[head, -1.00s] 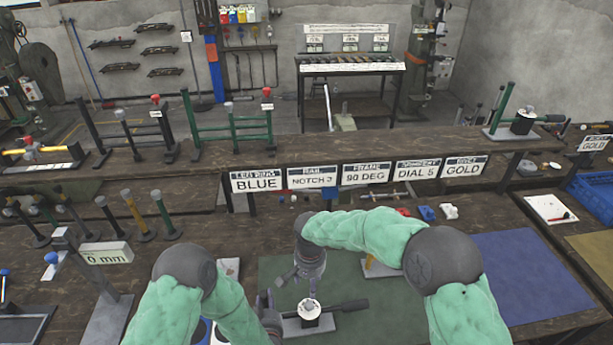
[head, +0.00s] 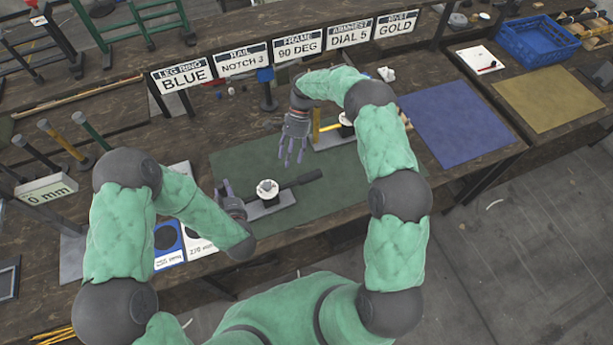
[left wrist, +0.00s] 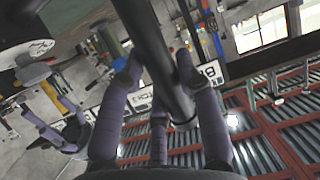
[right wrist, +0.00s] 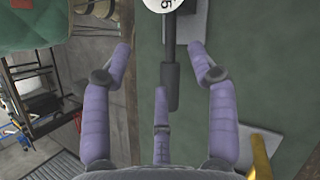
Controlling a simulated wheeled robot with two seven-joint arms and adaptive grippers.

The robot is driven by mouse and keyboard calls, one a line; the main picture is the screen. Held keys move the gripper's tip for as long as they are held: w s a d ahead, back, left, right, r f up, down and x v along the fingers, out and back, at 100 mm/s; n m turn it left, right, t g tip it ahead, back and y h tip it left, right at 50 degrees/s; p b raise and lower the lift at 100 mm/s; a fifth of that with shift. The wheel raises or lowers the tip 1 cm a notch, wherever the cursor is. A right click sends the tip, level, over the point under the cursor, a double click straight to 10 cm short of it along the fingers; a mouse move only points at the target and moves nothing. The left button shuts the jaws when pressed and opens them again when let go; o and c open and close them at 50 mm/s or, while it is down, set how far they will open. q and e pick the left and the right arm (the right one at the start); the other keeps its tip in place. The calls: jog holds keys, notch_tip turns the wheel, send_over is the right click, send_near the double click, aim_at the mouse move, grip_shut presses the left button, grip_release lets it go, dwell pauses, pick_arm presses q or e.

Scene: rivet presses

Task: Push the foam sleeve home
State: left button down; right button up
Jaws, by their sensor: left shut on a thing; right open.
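A white dial fixture (head: 267,188) on a grey base stands on the green mat. A dark bar leaves it to the right, ending in a thicker dark sleeve (head: 308,177); this looks like the foam sleeve. In the right wrist view the sleeve (right wrist: 170,87) lies ahead, between my open fingers in the picture and apart from them. My right gripper (head: 292,150) is open and empty, beyond the bar. My left gripper (head: 230,196) is left of the dial. The left wrist view shows its fingers shut on a dark tube (left wrist: 160,60); its far end is unclear.
A second fixture with a yellow bar (head: 328,128) stands behind, close to my right gripper; its yellow part (right wrist: 262,158) shows in the right wrist view. The green mat (head: 340,205) is clear at the front right. A row of signs (head: 298,45) stands behind.

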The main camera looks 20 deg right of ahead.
aim_at(310, 175)
jog(key=d+f+m+t+y, duration=0.1)
jog(key=d+f+m+y, duration=0.1)
jog(key=d+f+y, duration=0.1)
jog(key=s+d+f+m+t+y, duration=0.1)
jog(key=d+f+m+y, duration=0.2)
jog(key=d, duration=0.4)
jog(key=s+d+f+m+t+y, duration=0.1)
jog(key=d+f+m+y, duration=0.2)
jog(key=d+f+y, duration=0.1)
jog(key=shift+s+d+f+t+y, duration=0.1)
jog(key=shift+d+f+t+y, duration=0.1)
jog(key=shift+d+y, duration=0.35)
jog(key=shift+s+d+f+t+y, duration=0.15)
jog(key=shift+d+y, duration=0.1)
jog(key=shift+y, duration=0.5)
jog(key=shift+s+d+f+m+t+y, duration=0.25)
jog(key=shift+d+m+y, duration=0.05)
jog(key=shift+d, duration=0.05)
jog(key=shift+s+a, duration=0.15)
jog(key=shift+a, duration=2.85)
jog(key=shift+s+a, duration=0.15)
jog(key=shift+a, duration=2.8)
